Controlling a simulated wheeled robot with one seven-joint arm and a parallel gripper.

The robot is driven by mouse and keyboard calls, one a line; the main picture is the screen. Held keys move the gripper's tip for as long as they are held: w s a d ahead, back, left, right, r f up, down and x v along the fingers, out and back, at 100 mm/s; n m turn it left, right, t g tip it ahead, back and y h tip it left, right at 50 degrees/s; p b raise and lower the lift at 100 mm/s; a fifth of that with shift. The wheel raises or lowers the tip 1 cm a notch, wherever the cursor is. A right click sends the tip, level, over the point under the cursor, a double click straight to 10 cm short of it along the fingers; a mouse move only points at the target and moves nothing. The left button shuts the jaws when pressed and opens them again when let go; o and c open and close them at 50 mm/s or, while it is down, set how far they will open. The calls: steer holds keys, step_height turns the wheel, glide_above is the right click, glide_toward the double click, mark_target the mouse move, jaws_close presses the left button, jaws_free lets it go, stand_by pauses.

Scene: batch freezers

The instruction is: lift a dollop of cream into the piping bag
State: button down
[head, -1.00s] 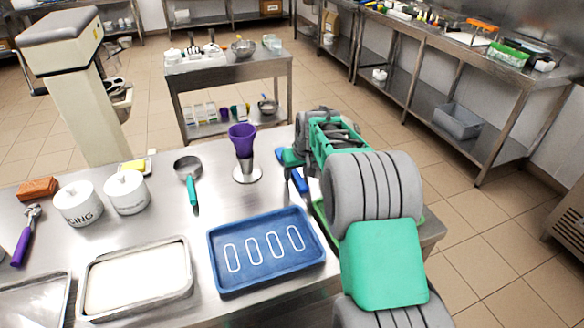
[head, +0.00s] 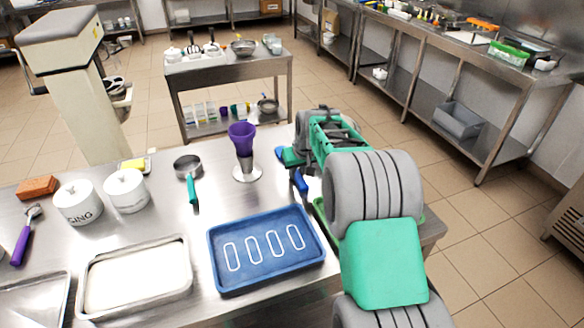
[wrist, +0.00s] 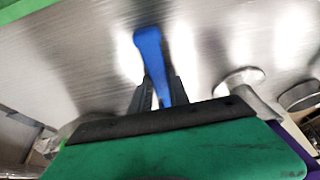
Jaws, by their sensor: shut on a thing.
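The purple piping bag (head: 241,135) stands open end up in a metal holder (head: 246,172) on the steel table. My gripper (head: 297,168) is just right of it, low over the table, and is shut on a blue tool. In the wrist view the blue tool (wrist: 151,52) sticks out from between the dark fingers (wrist: 156,92). Its far end and the gripper's contact are partly hidden in the head view. A metal tray (head: 187,283) at the front left holds a flat white layer (head: 130,278), which may be the cream. I cannot make out a dollop on the tool.
A blue tray (head: 218,275) with white oval outlines lies in front of the holder. A teal-handled metal scoop (head: 188,168), two white pots (head: 78,202) (head: 126,191) and a purple-handled tool (head: 22,240) lie to the left. A side table (head: 228,72) stands behind.

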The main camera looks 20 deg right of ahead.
steer(key=shift+r, duration=0.1)
stand_by(0.3)
steer(key=shift+r, duration=0.3)
step_height(320, 180, up, 3)
steer(key=shift+f, duration=0.1)
steer(key=s+a+r+b, duration=0.3)
steer(key=s+r, duration=0.6)
steer(key=s, duration=0.4)
steer(key=shift+s+a+r, duration=0.15)
steer(key=shift+a+r, duration=0.15)
steer(key=shift+a, duration=0.55)
steer(key=c, duration=1.8)
jaws_free()
jaws_close()
